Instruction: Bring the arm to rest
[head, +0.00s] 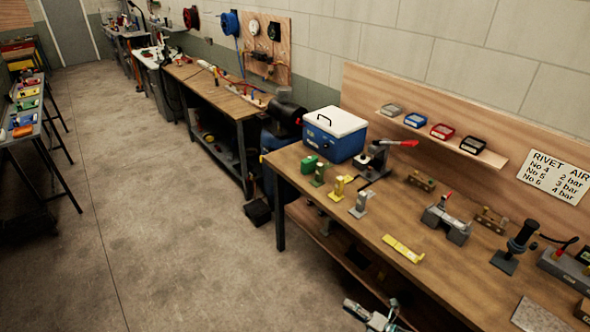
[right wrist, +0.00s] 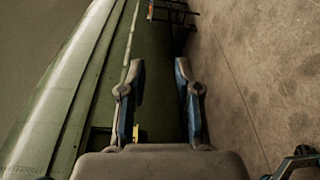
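My right gripper (head: 372,316) shows at the bottom edge of the head view, low beside the front of the wooden workbench (head: 440,240), with the floor behind it. In the right wrist view its two fingers (right wrist: 158,78) stand apart with nothing held between their tips. The right arm behind it is mostly out of the picture. A long green curved fuselage surface (right wrist: 72,95) lies on the left of the right wrist view, apart from the fingers as far as I can tell. My left gripper does not show in the head view.
The bench holds a blue cooler box (head: 335,133), a rivet press (head: 375,160), a yellow bracket (head: 403,248) and several small fixtures. A second bench (head: 215,92) stands farther back. A table with coloured parts (head: 25,115) is at the left. The concrete floor (head: 170,190) between is open.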

